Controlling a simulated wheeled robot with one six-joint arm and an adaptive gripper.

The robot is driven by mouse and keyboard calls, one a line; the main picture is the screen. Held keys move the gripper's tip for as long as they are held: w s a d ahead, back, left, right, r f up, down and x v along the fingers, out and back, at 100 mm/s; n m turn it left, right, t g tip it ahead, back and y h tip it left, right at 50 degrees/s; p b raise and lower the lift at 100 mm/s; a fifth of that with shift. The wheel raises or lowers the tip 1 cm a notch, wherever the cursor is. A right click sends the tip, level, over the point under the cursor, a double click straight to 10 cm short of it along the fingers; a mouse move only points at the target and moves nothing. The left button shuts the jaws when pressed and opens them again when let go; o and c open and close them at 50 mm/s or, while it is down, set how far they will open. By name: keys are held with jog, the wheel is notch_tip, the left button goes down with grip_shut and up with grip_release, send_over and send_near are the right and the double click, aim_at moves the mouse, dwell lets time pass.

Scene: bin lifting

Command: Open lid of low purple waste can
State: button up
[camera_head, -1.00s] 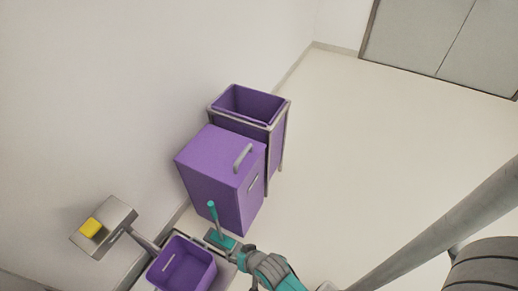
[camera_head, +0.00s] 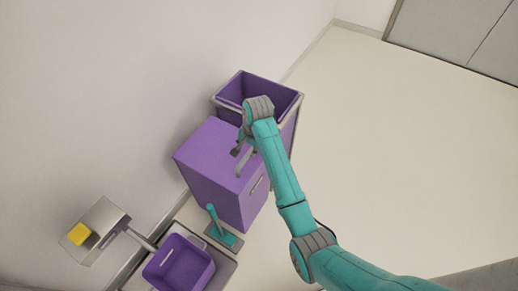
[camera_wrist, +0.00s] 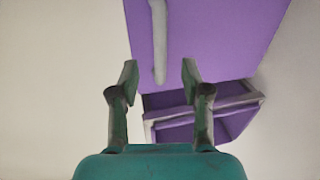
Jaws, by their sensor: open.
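The purple waste can with a closed lid (camera_head: 203,160) stands beside the wall in the head view. Its lid carries a grey bar handle (camera_head: 246,163), partly covered by my gripper (camera_head: 240,153). My gripper is over the lid, close to the handle. In the wrist view, the purple lid (camera_wrist: 205,45) fills the upper middle and the grey handle (camera_wrist: 159,45) points down between the two fingers. My gripper (camera_wrist: 159,78) is open with nothing held. Whether the fingers reach around the handle I cannot tell.
An open purple bin in a grey frame (camera_head: 287,98) stands directly behind the can. The floor at right is clear.

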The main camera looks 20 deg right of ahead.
aim_at(245, 158)
jog(key=x, duration=0.6)
jog(key=w+d+x, duration=0.1)
jog(key=x, duration=0.2)
jog(key=shift+f, duration=0.3)
grip_shut()
